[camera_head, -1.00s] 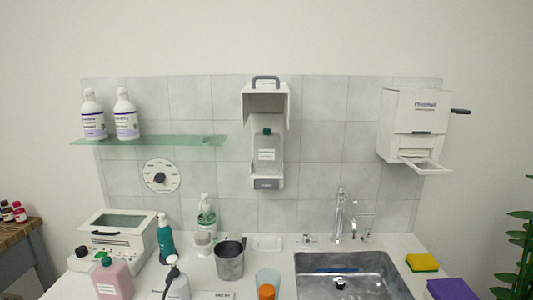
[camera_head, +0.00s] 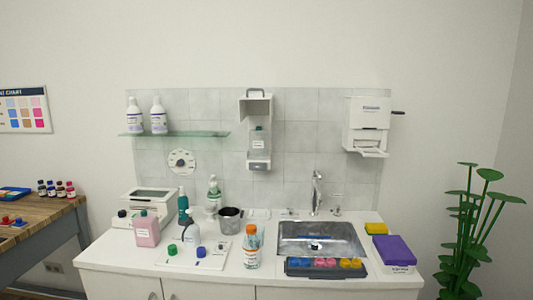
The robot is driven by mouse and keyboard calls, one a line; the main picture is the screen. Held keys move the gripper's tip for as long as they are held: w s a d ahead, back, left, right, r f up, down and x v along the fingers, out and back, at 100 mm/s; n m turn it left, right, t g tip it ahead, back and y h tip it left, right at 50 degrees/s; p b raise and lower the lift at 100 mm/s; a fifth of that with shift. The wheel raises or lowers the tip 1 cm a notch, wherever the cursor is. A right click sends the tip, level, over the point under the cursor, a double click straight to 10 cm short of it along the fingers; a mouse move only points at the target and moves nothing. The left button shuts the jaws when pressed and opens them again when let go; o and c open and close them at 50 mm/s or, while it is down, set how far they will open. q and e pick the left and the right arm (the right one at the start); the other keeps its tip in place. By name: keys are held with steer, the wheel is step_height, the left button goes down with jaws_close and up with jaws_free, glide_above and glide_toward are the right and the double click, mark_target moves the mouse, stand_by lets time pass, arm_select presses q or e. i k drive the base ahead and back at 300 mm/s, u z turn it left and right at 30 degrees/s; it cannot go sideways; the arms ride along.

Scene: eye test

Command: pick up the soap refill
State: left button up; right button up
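A pink bottle with a green cap and white label (camera_head: 146,230) stands upright at the left of the counter. A clear bottle with a dark green cap and white label (camera_head: 257,141) sits inside the open wall dispenser (camera_head: 259,166). The labels are too small to read, so I cannot tell which of these is the soap refill. Neither of my grippers shows in the head view.
The sink (camera_head: 320,240) is right of centre. A purple-topped box (camera_head: 395,252) stands right. A plant (camera_head: 470,230) is beyond.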

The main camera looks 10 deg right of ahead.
mark_target(258, 138)
steer(key=u, duration=0.8)
steer(key=i, duration=1.15)
steer(key=z, duration=0.35)
